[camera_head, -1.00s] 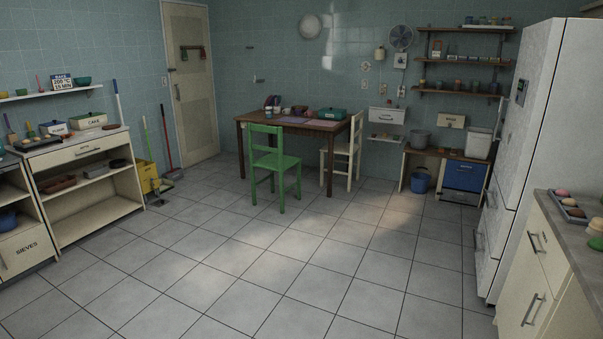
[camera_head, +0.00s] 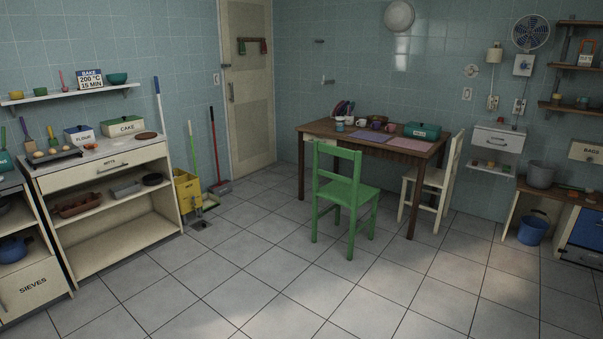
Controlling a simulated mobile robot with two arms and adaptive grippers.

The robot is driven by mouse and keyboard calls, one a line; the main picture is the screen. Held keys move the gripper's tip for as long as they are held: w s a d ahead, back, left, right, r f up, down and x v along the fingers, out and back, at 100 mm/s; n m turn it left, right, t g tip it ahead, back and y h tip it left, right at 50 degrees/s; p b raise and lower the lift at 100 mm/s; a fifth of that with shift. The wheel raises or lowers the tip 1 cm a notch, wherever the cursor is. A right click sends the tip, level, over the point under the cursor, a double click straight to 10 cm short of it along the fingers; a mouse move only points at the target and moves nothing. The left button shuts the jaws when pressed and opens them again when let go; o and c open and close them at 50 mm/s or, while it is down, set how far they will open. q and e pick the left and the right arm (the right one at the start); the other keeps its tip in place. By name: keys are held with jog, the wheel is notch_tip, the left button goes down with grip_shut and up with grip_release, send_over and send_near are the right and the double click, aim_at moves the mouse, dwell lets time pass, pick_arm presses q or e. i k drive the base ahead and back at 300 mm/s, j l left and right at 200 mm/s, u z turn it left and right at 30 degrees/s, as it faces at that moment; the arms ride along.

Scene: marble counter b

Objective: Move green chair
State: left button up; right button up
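The green chair (camera_head: 346,194) stands upright on the tiled floor at the near side of the wooden table (camera_head: 345,137). Neither of my grippers is in view.
A cream chair (camera_head: 434,182) stands at the table's right end. An open cream shelf unit (camera_head: 105,190) is on the left, with a yellow mop bucket (camera_head: 187,191) beyond it. A blue bucket (camera_head: 532,229) stands at right. The tiled floor (camera_head: 290,290) in front is clear.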

aim_at(349, 193)
jog(key=i, duration=1.3)
jog(key=i+j+z, duration=0.1)
jog(key=i, duration=1.15)
